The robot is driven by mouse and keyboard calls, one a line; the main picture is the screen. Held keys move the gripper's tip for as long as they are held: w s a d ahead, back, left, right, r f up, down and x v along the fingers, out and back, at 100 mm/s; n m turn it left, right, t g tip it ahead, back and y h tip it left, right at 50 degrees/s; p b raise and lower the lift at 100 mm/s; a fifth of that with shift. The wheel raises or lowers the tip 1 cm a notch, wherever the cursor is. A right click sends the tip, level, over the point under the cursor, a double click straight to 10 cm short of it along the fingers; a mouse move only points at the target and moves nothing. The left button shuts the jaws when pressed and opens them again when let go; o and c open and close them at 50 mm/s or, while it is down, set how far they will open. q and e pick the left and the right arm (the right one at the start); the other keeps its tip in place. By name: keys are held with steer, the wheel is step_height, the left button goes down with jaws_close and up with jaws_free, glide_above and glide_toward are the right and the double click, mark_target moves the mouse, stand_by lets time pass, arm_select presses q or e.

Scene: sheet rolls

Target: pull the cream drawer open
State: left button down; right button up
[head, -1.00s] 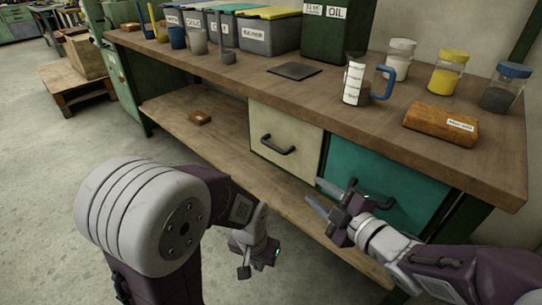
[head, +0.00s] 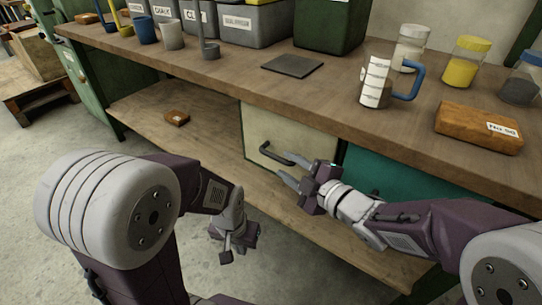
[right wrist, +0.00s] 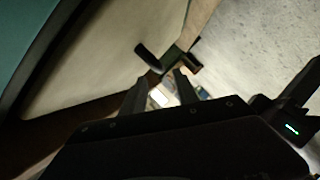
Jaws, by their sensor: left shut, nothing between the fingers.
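The cream drawer (head: 290,140) is set under the workbench top, with a dark bar handle (head: 283,155) on its front. It looks shut. My right gripper (head: 292,172) is just in front of the handle, its fingers apart and pointing at it. In the right wrist view the open fingers (right wrist: 160,88) are close to the dark handle (right wrist: 165,58), with a gap between; nothing is held. My left gripper (head: 232,250) hangs low over the floor at the left of the drawer, shut and empty.
A teal drawer (head: 400,185) is right of the cream one. A lower shelf (head: 190,150) holds a small brown block (head: 177,118). Open floor (head: 60,140) lies left.

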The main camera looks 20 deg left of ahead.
mark_target(278, 160)
steer(key=x, duration=0.2)
steer(key=b+x, duration=0.1)
steer(key=x, duration=0.1)
steer(key=b+x, duration=0.1)
steer(key=x, duration=0.1)
steer(key=shift+w+a+f, duration=0.15)
steer(key=shift+f, duration=0.2)
steer(key=shift+w+a+r, duration=0.1)
steer(key=shift+w+a, duration=0.15)
steer(key=shift+a, duration=0.05)
jaws_close()
stand_by(0.7)
